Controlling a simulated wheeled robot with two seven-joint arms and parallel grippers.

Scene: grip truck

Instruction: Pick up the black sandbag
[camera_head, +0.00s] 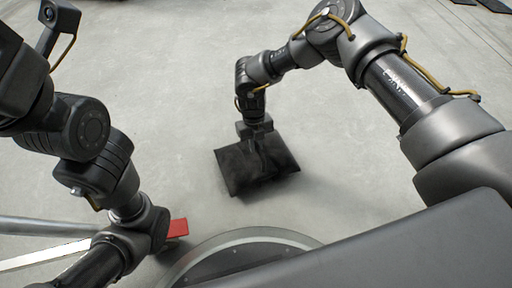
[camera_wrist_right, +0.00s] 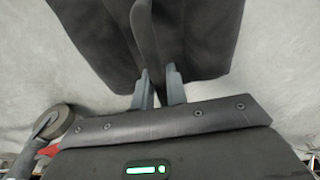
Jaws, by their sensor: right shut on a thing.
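The black sandbag (camera_head: 257,166) is in the middle of the head view, under my right gripper (camera_head: 257,132). In the right wrist view the two fingers (camera_wrist_right: 158,78) are shut on a dark strap of the sandbag (camera_wrist_right: 195,40), with the bag's dark panels spread on both sides. A soft shadow lies on the floor beside the bag; how far the bag is off the floor is hard to tell. My left arm shows at the left of the head view, but its gripper fingers do not show.
The pale concrete floor (camera_head: 340,145) around the bag is clear. A red-ended piece (camera_head: 178,228) and metal bars (camera_head: 40,257) lie at the lower left. Dark flat objects (camera_head: 490,5) sit at the far top right.

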